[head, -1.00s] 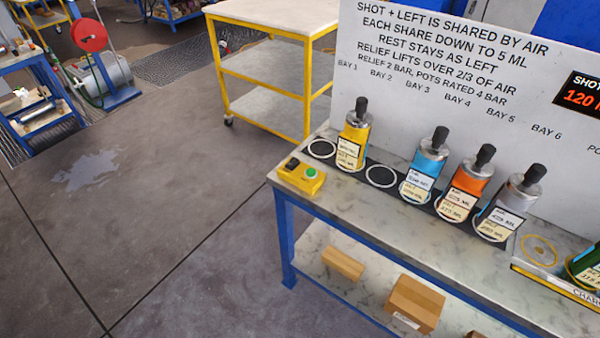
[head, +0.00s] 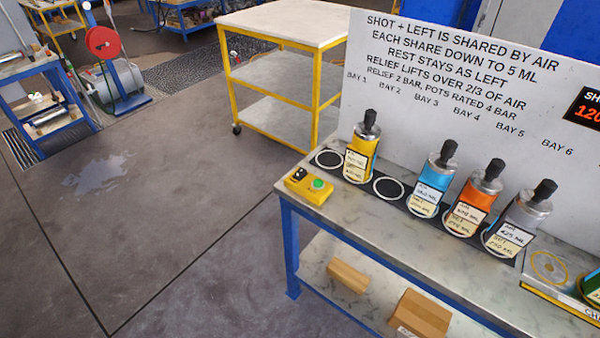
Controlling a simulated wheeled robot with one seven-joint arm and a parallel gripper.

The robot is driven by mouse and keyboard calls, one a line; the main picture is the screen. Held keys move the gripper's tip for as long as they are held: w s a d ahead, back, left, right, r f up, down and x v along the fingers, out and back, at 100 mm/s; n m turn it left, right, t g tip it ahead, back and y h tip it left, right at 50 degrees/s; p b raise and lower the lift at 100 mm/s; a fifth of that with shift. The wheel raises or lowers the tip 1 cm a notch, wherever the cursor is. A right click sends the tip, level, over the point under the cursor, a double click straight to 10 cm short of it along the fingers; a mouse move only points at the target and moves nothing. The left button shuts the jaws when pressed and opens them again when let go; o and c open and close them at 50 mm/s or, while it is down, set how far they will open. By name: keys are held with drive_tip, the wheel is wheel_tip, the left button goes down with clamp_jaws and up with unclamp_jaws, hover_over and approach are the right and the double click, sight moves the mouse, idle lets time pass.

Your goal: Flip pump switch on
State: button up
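A small yellow switch box (head: 309,187) sits on the near left corner of the marble-topped bench (head: 330,212). It has a green round button (head: 318,184) and a black switch (head: 299,174) on its top. Which way the black switch is set is too small to tell. No label on the box marks it as the pump's. My gripper is not in view.
A yellow vessel (head: 362,148), a blue one (head: 434,180), an orange one (head: 476,197) and a grey one (head: 519,215) stand in bays before a lettered white board (head: 450,70). A yellow-framed cart (head: 275,75) stands behind. Floor (head: 180,220) at left is clear.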

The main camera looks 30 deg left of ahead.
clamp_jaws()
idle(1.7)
